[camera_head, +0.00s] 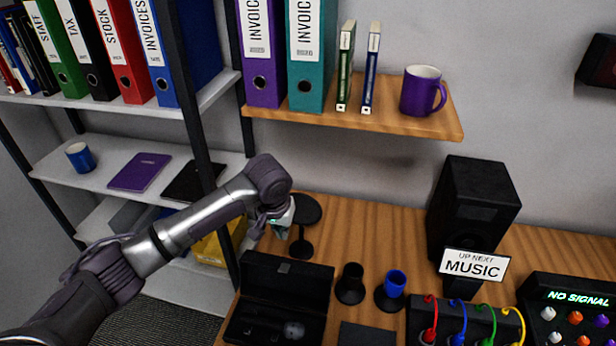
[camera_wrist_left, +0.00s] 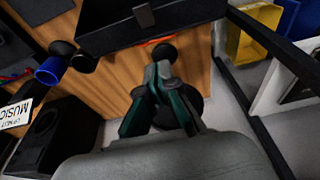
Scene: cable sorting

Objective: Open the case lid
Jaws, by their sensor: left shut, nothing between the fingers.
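The black case (camera_head: 275,318) stands on the wooden desk at the lower middle of the head view. Its lid (camera_head: 302,275) stands raised at the back, with a small latch at its upper edge, and the dark inside shows with a roundish item in it. In the left wrist view the lid (camera_wrist_left: 115,25) is at the top, with the latch on it. My left gripper (camera_head: 283,222) is behind the lid and apart from it, beside a round black stand (camera_head: 302,240). Its green-sided fingers (camera_wrist_left: 159,75) are shut and empty. My right gripper is not in view.
A black cup-like holder (camera_head: 350,284) and a blue cup (camera_head: 396,283) stand right of the case. A speaker (camera_head: 470,208) and a music sign (camera_head: 473,265) are further right. A shelf with a purple mug (camera_head: 421,92) hangs above the desk.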

